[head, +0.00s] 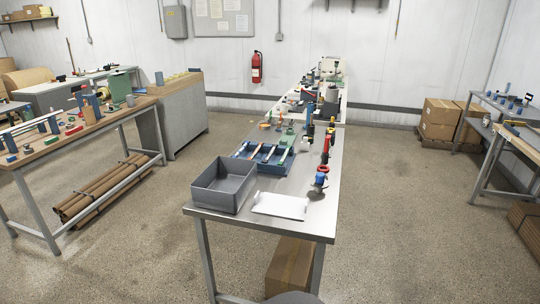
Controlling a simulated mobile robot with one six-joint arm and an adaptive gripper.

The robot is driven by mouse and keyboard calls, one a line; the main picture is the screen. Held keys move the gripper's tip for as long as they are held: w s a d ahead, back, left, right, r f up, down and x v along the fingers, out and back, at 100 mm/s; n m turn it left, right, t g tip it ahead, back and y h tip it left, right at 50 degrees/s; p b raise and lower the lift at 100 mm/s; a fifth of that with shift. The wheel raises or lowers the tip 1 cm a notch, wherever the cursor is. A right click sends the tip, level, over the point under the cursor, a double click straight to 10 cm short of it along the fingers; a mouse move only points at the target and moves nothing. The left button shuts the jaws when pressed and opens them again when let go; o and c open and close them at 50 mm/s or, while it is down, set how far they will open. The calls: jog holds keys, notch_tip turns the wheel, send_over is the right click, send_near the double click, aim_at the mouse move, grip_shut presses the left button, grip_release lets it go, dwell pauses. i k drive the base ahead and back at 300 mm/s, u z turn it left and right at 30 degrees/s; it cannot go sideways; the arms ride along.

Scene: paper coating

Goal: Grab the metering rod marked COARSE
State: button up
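No label reading COARSE can be read at this size, so I cannot tell which thing is that rod. A blue rack (246,154) on the near part of the central metal table (321,205) has several slim bar-like pieces lying across it, some with green ends. These may be rods; their markings are too small to read. My gripper does not show in this view.
An open grey bin (222,191) and a white tray (280,205) stand at the table's near end. A blue-and-red tool (319,181) is at its right edge. A cluttered bench (78,131) is at left. Floor on the right (400,220) is clear.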

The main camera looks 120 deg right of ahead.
aim_at(260, 146)
jog(key=z, duration=1.9)
jog(key=i, duration=0.15)
jog(key=z, duration=2.8)
jog(key=i, duration=0.75)
jog(key=u, duration=0.1)
